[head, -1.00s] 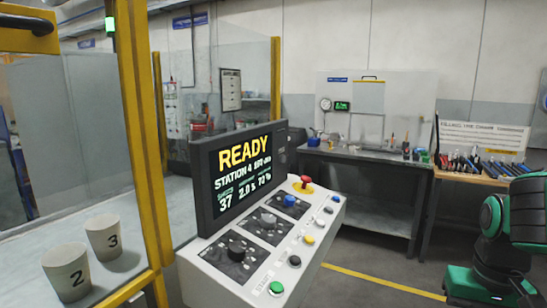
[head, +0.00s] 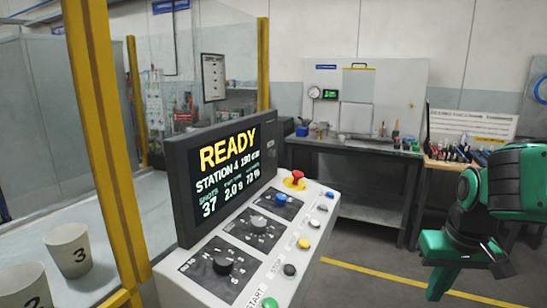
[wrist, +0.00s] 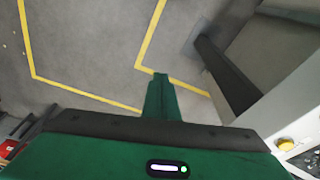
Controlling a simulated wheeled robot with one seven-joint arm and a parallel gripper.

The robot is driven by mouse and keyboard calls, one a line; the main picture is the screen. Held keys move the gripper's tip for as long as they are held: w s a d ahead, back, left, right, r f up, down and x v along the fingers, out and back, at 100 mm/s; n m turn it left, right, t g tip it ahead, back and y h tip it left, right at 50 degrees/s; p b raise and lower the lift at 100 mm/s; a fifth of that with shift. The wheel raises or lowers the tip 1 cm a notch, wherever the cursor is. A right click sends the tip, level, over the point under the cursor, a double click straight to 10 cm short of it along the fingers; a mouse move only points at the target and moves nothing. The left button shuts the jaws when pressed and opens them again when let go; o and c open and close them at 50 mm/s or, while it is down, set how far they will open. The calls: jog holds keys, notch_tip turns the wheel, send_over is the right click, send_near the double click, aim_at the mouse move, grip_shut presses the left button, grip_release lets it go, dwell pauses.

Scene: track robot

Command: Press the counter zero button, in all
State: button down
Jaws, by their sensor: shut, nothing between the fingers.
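The control panel (head: 190,272) stands in the middle of the head view, with a sloped top. I cannot read which is the counter zero button. My gripper (wrist: 160,76) is shut and empty in the wrist view, above the floor. It is right of the panel, apart from it.
Yellow posts (head: 108,150) and numbered cups (head: 68,250) are at left. Workbenches (head: 345,147) stand behind. Floor right of the panel is open, with a yellow line (head: 390,280).

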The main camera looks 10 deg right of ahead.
aim_at(273, 153)
jog(key=w+a+r+n+t, duration=0.3)
jog(key=w+r, duration=0.1)
jog(key=w, duration=0.8)
jog(key=w+a+r+n+t, duration=0.2)
jog(key=w+r+n+t, duration=0.15)
jog(key=w, duration=0.85)
jog(key=w+a+r+n+t+y, duration=0.1)
jog(key=w+a+r+n+t, duration=0.1)
jog(key=w+a+r, duration=0.2)
jog(key=w+a+r+n+t+y, duration=0.2)
jog(key=w+a+r, duration=0.3)
jog(key=w, duration=0.4)
jog(key=shift+w+a+r+n+t, duration=0.2)
jog(key=shift+w+a+n+t, duration=0.1)
jog(key=shift+n+t, duration=0.45)
jog(key=w+a, duration=0.5)
jog(key=a, duration=0.2)
jog(key=shift+w+a, duration=0.1)
jog(key=shift+a, duration=0.05)
jog(key=shift+w+a, duration=0.1)
jog(key=shift+a, duration=0.15)
